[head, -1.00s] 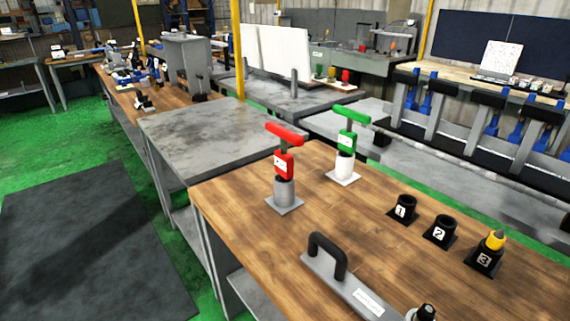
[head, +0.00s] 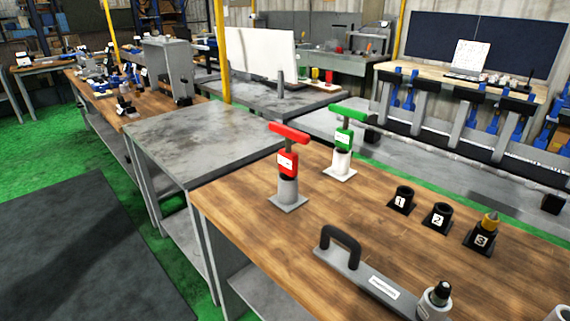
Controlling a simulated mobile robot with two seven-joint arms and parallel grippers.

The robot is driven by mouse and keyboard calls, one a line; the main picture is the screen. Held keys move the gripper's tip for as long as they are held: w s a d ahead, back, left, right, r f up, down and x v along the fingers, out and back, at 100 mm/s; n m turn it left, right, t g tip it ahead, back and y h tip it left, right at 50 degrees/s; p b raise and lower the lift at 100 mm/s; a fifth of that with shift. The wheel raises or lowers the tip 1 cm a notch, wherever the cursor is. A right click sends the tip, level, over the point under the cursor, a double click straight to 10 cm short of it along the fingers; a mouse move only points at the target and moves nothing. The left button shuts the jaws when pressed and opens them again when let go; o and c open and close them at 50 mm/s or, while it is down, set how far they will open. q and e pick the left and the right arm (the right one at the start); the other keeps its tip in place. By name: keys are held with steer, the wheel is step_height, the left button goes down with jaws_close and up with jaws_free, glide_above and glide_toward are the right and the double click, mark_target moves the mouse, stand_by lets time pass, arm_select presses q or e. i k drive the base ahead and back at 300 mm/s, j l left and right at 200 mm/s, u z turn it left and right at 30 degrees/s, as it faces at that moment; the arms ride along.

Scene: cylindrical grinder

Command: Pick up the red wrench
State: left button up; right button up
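The red wrench (head: 288,148) has a red T-shaped handle and a red labelled block. It stands upright in a grey cylindrical holder (head: 288,190) with a square base, near the left edge of the wooden table (head: 245,215). A similar green wrench (head: 345,125) stands upright in a white holder (head: 341,163) just behind it to the right. Neither of my grippers shows in the head view.
Black numbered holders 1 (head: 403,199), 2 (head: 440,218) and 3 (head: 481,236) stand to the right, the third with a yellow-tipped piece. A grey bar with a black handle (head: 341,240) lies in front. A grey table (head: 190,140) adjoins behind left.

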mark_target(287, 160)
steer(key=k+l+z, duration=0.1)
steer(key=z, duration=1.45)
steer(key=j+z, duration=0.35)
steer(key=k+j+z, duration=0.1)
steer(key=j+z, duration=0.25)
steer(key=k+j+z, duration=0.15)
steer(key=j+z, duration=0.2)
steer(key=k+j+z, duration=0.2)
steer(key=j+z, duration=0.15)
steer(key=j, duration=0.1)
